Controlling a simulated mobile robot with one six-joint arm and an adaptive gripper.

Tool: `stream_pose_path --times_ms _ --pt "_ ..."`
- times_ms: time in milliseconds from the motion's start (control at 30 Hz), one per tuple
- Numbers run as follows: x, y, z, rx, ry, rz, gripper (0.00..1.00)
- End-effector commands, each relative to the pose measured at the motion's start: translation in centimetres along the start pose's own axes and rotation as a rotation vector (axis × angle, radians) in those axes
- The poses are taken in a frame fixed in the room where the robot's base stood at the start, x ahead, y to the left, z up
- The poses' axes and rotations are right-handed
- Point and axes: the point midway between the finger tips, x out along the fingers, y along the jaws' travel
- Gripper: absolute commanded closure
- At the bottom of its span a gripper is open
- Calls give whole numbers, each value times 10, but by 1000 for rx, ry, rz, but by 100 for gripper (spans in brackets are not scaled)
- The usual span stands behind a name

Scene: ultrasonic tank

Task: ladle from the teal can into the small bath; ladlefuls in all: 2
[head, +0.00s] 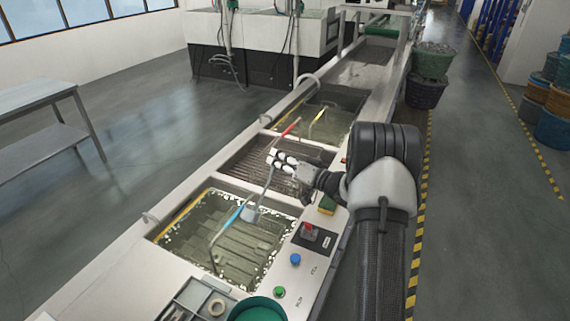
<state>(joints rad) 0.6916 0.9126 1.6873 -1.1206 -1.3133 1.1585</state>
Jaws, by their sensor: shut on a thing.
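My gripper (274,160) is shut on the thin handle of a ladle (266,181). The handle runs down to a pale grey cup (251,213) over the right back part of the near bath (196,243). I cannot tell whether the cup touches the liquid or holds any. The teal can (257,309) stands at the bottom edge, partly cut off, its contents not clear. A second bath (331,110) lies farther along the line. Which bath the task calls small is not marked.
A blue-gripped rod (235,216) stands in the near bath, just left of the cup. A ribbed drain section (250,165) separates the baths. Red-gripped (291,127) and yellow-gripped (318,115) rods stand beyond. A panel with buttons (295,259) and a sponge (327,205) lies right.

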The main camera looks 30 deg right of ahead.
Motion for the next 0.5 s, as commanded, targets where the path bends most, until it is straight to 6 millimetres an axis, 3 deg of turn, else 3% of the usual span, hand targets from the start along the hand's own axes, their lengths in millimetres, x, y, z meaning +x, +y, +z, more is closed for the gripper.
stream_pose_path --times_ms 500 --pt "0 -78 27 -446 1 -2 100"
